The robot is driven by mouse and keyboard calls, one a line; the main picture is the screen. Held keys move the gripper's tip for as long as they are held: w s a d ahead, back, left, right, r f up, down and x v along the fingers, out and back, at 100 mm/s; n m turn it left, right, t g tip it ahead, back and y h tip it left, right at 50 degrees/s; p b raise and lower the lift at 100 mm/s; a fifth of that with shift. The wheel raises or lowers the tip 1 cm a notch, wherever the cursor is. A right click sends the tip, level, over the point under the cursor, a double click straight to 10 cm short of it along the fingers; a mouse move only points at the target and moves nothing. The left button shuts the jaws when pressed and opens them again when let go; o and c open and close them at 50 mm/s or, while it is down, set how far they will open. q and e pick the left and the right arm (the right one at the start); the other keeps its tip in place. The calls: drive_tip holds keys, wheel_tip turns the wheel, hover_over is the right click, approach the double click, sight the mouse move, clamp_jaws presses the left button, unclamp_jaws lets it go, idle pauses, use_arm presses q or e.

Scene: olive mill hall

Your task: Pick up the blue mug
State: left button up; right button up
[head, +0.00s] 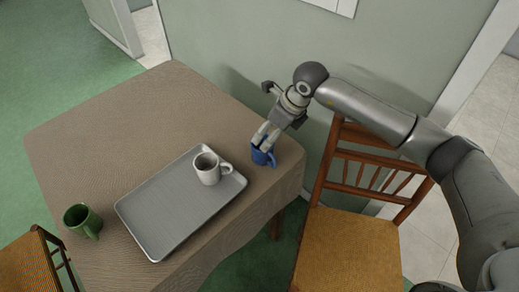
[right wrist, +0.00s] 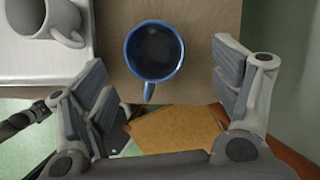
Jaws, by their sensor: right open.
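The blue mug (head: 262,157) stands upright near the right edge of the table, partly hidden by my right gripper (head: 265,136) in the head view. In the right wrist view, the blue mug (right wrist: 154,50) shows from above, empty, with its handle towards the bottom of the picture. My right gripper (right wrist: 162,68) is open there, with one finger on either side of the mug's lower part in the picture and visible gaps between. I cannot tell whether the fingertips are below the rim.
A grey tray (head: 165,222) on the brown-covered table (head: 120,135) holds a white mug (head: 207,168), left of the blue mug. A green mug (head: 82,220) stands at the table's left. A wooden chair (head: 345,250) is at the right, and a wall (head: 240,50) rises behind.

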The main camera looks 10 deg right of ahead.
sight(265, 139)
drive_tip(key=x, duration=0.4)
drive_tip(key=shift+s+a, duration=0.15)
drive_tip(key=shift+a, duration=0.05)
drive_tip(key=shift+f, duration=0.3)
drive_tip(key=x, duration=0.1)
drive_tip(key=p+x, duration=0.1)
drive_tip(key=x, duration=0.3)
drive_tip(key=shift+s+p, duration=0.35)
drive_tip(key=shift+w+f, duration=0.1)
drive_tip(key=shift+f, duration=0.15)
use_arm(q)
drive_tip(key=shift+w+a+r, duration=0.15)
drive_tip(key=shift+a+r, duration=0.8)
drive_tip(key=shift+a, duration=0.1)
use_arm(e)
drive_tip(key=c, duration=1.2)
